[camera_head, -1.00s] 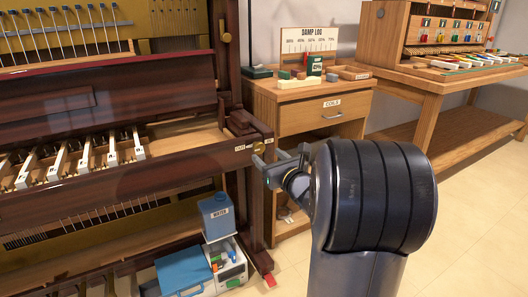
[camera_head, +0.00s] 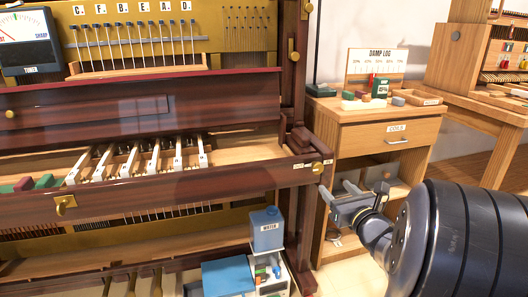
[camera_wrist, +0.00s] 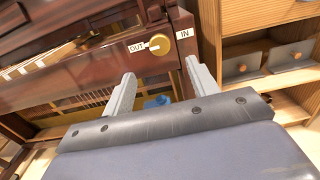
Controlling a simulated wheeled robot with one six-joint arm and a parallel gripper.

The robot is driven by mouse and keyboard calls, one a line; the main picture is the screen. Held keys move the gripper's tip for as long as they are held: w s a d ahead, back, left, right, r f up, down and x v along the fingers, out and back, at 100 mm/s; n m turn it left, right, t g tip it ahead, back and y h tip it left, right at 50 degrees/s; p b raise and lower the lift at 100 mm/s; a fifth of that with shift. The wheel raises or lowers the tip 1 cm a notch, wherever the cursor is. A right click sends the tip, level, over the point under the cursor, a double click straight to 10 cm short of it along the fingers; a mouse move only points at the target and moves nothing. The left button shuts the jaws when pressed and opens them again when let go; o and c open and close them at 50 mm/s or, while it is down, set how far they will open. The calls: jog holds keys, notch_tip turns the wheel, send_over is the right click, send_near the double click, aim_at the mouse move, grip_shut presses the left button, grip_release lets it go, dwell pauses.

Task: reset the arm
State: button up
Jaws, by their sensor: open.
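My gripper (camera_head: 348,196) is at the right of the piano in the head view, in front of the small wooden cabinet. In the wrist view its two fingers (camera_wrist: 158,92) stand wide apart with nothing between them. Beyond the fingers is the piano's dark wooden end with a round brass knob (camera_wrist: 160,44), between an OUT label (camera_wrist: 136,48) and an IN label (camera_wrist: 185,34). The fingers appear apart from the knob. My arm fills the lower right of the head view.
The piano (camera_head: 150,200) fills the left, with white keys (camera_head: 140,160) exposed. A blue water container (camera_head: 267,230) stands low by its right end. The cabinet (camera_head: 375,135) holds small blocks and a DAMP LOG board (camera_head: 377,62). A workbench (camera_head: 480,100) stands at far right.

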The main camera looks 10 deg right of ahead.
aim_at(318, 169)
jog(key=w, duration=0.4)
jog(key=w+b, duration=0.1)
jog(key=w, duration=0.4)
jog(key=shift+w+a+b, duration=0.2)
jog(key=shift+w+b, duration=0.1)
